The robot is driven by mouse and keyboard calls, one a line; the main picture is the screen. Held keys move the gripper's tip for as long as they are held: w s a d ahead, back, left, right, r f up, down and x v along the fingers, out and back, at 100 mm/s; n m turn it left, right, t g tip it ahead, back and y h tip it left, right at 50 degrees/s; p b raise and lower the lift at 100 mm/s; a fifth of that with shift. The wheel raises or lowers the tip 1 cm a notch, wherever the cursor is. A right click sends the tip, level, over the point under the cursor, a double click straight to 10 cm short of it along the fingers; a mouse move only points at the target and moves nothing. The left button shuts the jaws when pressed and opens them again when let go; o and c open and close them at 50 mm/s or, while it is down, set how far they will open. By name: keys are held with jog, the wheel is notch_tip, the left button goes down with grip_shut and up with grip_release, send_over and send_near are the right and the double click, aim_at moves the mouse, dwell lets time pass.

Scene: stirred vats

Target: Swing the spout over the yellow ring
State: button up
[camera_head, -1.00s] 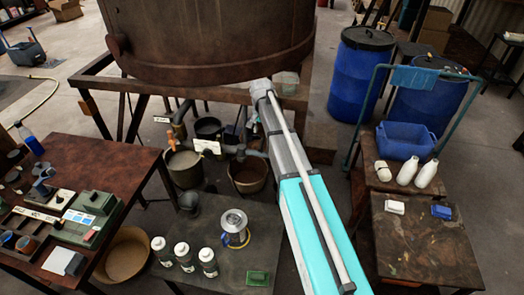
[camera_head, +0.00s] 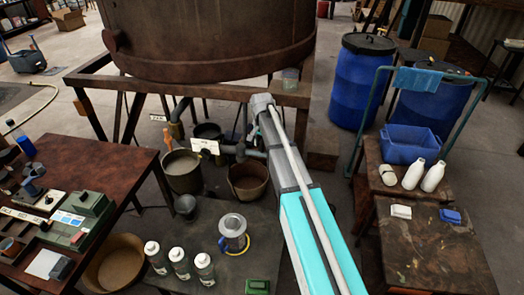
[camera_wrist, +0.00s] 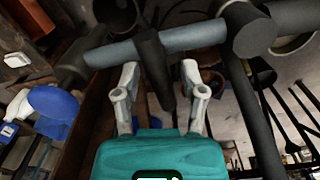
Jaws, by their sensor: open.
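A dark grey pipe (camera_head: 246,151), which looks like the spout, sits under the big rusty vat, above a brown bucket (camera_head: 248,181). In the wrist view a grey-blue pipe (camera_wrist: 190,37) runs across the top, with a dark tapered piece (camera_wrist: 154,62) hanging from it. My gripper (camera_wrist: 157,85) is open, with one finger on each side of that dark piece; I cannot tell if they touch it. In the head view my arm hides the gripper. The yellow ring (camera_head: 248,247) lies on the low grey table around the foot of a metal can (camera_head: 232,226).
Several white-capped bottles (camera_head: 178,262) and a dark cup (camera_head: 186,206) stand near the ring. A pot (camera_head: 183,172) and a white label (camera_head: 206,146) are left of the pipe. The rusty vat (camera_head: 210,45) and its frame stand above. A blue drum (camera_head: 360,85) stands right.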

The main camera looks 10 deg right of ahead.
jog(key=shift+f+b, duration=0.55)
jog(key=shift+f, duration=0.25)
grip_shut()
